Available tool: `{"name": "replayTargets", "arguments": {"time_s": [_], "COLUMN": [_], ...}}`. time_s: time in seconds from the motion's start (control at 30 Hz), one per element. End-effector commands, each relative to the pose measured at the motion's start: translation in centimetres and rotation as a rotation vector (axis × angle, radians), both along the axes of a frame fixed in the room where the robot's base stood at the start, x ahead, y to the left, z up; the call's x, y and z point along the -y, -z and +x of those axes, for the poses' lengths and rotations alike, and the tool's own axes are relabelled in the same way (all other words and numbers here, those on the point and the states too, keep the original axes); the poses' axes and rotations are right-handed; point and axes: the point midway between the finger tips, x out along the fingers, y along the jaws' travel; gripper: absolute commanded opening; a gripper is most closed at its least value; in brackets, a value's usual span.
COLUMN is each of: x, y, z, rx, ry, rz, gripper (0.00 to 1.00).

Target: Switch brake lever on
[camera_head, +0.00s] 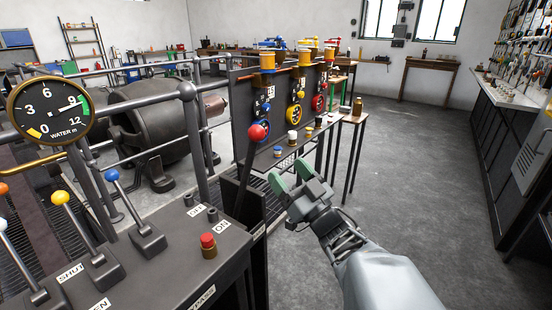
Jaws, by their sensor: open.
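A tall dark lever with a red ball knob (258,132) rises in front of the dark panel, left of my gripper. I cannot read a brake label on it. Small "OFF" and "ON" plates (221,224) lie on the near console by two short posts. My gripper (291,177) has green finger pads held apart. It is open and empty, beside the panel's front ledge and to the right of the red knob, apart from it. The foot of the red-knobbed lever is partly hidden by dark console parts.
Railings and a water gauge (50,108) stand left. A ledge with small knobs lies beyond my gripper. The floor (420,180) right is clear.

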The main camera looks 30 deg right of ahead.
Motion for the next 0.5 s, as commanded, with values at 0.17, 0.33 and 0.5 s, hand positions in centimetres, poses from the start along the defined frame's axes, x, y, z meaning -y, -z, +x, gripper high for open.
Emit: {"name": "replayTargets", "arguments": {"time_s": [0.17,0.33,0.5], "x": [0.3,0.4,0.4], "y": [1.2,1.3,1.2], "z": [-1.1,-1.7,-1.9], "rx": [0.006,0.004,0.002], "ry": [0.000,0.001,0.000], "rz": [-0.004,-0.003,-0.003], "gripper": [0.71,0.71,0.71]}}
